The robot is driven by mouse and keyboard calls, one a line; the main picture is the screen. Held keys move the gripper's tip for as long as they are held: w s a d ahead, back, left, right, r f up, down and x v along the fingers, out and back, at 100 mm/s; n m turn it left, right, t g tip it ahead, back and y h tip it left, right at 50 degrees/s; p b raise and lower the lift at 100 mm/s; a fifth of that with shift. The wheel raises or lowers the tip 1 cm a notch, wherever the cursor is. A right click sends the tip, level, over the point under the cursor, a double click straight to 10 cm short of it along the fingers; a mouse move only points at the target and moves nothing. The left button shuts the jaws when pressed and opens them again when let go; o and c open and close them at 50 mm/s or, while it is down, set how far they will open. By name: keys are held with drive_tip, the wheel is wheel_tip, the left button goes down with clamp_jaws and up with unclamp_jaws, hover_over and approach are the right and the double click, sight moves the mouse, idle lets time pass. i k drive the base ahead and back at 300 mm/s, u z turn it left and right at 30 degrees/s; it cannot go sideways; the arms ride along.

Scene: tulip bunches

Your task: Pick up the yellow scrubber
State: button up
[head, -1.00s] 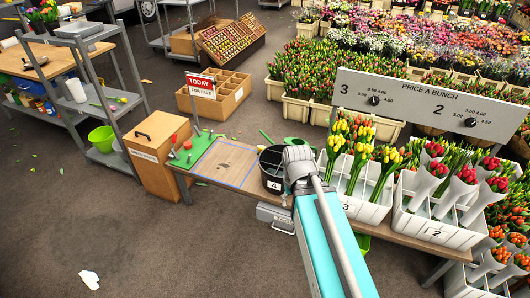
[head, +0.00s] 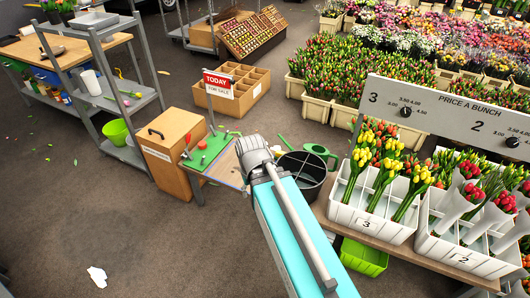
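I cannot clearly make out a yellow scrubber. A small yellow-green item (head: 135,95) lies on the middle shelf of the grey rack at the left, but it is too small to identify. My arm reaches up from the bottom centre, and its grey end is over the wooden table, left of the black bucket (head: 308,168). The fingers of my gripper are hidden behind the arm, so whether they hold anything does not show.
The grey rack (head: 98,121) holds a green bucket (head: 116,132) low down. A wooden cabinet (head: 165,160) stands beside the table with a green mat (head: 205,153). White tulip crates (head: 365,222) fill the right. Floor at lower left is mostly clear.

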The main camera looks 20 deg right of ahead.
sight(279, 153)
drive_tip(key=u, duration=0.45)
drive_tip(key=i, duration=1.55)
drive_tip(key=z, duration=0.3)
